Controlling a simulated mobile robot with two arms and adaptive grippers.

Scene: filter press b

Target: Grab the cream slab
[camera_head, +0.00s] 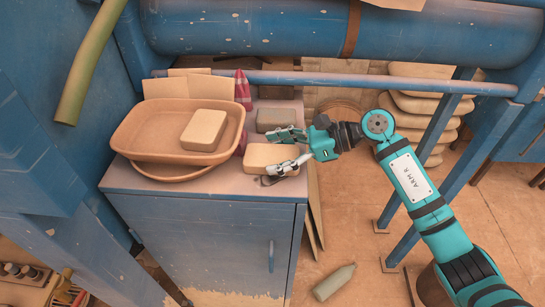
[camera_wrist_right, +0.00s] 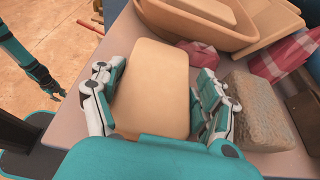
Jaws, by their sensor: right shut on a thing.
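The cream slab (camera_head: 265,157) is at the right front of the blue cabinet's top. My right gripper (camera_head: 285,151) reaches in from the right and is shut on it, with one finger along each long side. In the right wrist view the slab (camera_wrist_right: 153,88) fills the space between the fingers (camera_wrist_right: 157,100). I cannot tell whether it still touches the cabinet top. A second, similar cream block (camera_head: 203,130) lies in the tan tray. A teal arm of mine shows at the left of the wrist view; its gripper (camera_wrist_right: 57,91) is small and dark there.
The tan tray (camera_head: 126,140) stands on the cabinet top (camera_head: 180,183) left of the slab. A blue pipe rail (camera_head: 330,79) crosses above. A bottle (camera_head: 334,282) lies on the floor.

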